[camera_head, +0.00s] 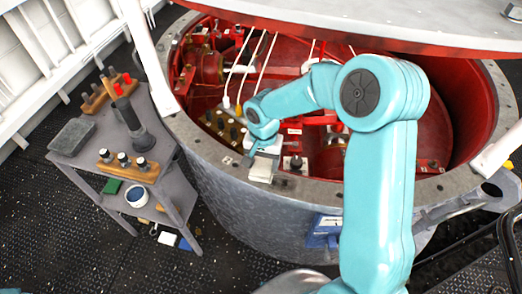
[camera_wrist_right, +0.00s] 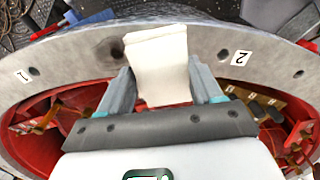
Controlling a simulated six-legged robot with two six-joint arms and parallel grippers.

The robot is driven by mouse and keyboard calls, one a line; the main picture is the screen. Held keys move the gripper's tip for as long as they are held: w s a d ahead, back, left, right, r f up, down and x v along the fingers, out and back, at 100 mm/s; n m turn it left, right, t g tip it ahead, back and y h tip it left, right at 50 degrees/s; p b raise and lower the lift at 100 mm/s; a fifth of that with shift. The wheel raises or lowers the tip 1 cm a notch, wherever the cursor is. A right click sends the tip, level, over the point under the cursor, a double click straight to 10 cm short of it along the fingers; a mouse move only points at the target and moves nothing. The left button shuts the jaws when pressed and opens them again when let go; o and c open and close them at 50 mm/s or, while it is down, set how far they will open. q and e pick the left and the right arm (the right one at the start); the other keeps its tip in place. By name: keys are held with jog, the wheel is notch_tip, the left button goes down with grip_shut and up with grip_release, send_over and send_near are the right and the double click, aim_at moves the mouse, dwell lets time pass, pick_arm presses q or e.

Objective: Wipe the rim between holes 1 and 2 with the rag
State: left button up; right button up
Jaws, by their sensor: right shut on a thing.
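My right gripper (camera_head: 264,152) is shut on a folded white rag (camera_head: 261,172) at the near rim of the round grey tank. In the right wrist view the rag (camera_wrist_right: 157,58) hangs between the two fingers and overlaps the rim (camera_wrist_right: 70,56). It lies between the label 1 (camera_wrist_right: 22,76) at left and the label 2 (camera_wrist_right: 240,57) at right, closer to 2. Each label has a dark hole beside it. A dark smudge (camera_wrist_right: 108,50) shows on the rim just left of the rag. Whether the rag presses on the metal is unclear. My left gripper is out of view.
The tank's red interior (camera_head: 315,80) holds valves, blocks and white cables behind the gripper. A grey raised lid (camera_head: 370,22) overhangs the far side. A grey cart (camera_head: 88,150) with tools and a wooden peg block (camera_head: 128,167) stands left of the tank.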

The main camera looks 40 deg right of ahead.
jog(key=shift+w+r, duration=0.1)
jog(key=shift+r, duration=0.45)
jog(key=shift+s+r+p, duration=0.2)
jog(key=shift+r+p, duration=0.65)
jog(key=shift+r, duration=0.45)
jog(key=shift+w+a, duration=0.1)
jog(key=shift+w, duration=0.1)
jog(key=shift+s, duration=0.15)
